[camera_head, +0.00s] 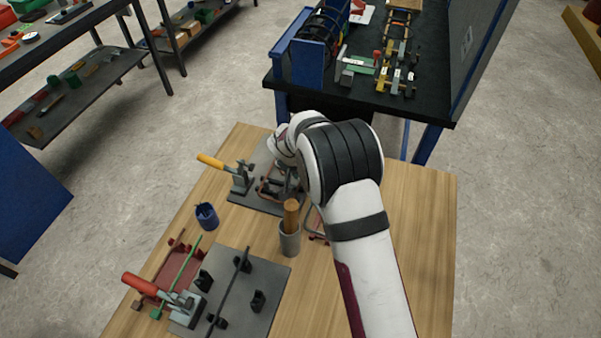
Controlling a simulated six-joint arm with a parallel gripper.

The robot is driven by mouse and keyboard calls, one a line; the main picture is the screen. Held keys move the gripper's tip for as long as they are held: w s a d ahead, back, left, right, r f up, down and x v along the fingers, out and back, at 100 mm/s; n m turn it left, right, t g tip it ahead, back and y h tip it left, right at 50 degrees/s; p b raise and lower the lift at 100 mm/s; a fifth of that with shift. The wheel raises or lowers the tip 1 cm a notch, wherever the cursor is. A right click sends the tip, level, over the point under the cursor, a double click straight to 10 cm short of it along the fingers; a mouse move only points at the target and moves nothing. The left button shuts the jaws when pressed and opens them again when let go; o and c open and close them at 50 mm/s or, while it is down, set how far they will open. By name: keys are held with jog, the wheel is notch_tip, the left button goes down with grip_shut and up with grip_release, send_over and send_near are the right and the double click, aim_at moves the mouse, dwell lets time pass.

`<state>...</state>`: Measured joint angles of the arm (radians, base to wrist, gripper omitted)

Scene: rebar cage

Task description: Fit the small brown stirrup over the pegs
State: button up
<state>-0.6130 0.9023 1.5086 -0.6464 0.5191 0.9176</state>
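A small brown stirrup (263,194) shows as a thin frame at the dark peg plate (240,197), near the far part of the wooden table. It is close to the dark pegs, but I cannot tell whether it is around them or only above them. My gripper (288,187) is at the right part of this plate, beside the stirrup. My arm hides most of the gripper, so its fingers and any hold on the stirrup do not show clearly. A reddish frame (314,224) lies on the table, partly hidden by my arm.
A yellow-handled clamp (239,178) stands at the plate's left. A grey cup (289,240) with a wooden handle and a blue cup (206,215) stand nearer. A grey plate (262,310) with black holders, a red-handled clamp (185,302) and a red tray (165,278) are at front left.

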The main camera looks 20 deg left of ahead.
jog(key=o, duration=0.5)
jog(key=shift+c, duration=0.2)
jog(key=v, duration=1.5)
jog(key=shift+r, duration=0.4)
jog(key=shift+d+r, duration=0.1)
notch_tip(320, 180, up, 6)
jog(key=shift+f, duration=0.1)
jog(key=shift+s+d, duration=0.1)
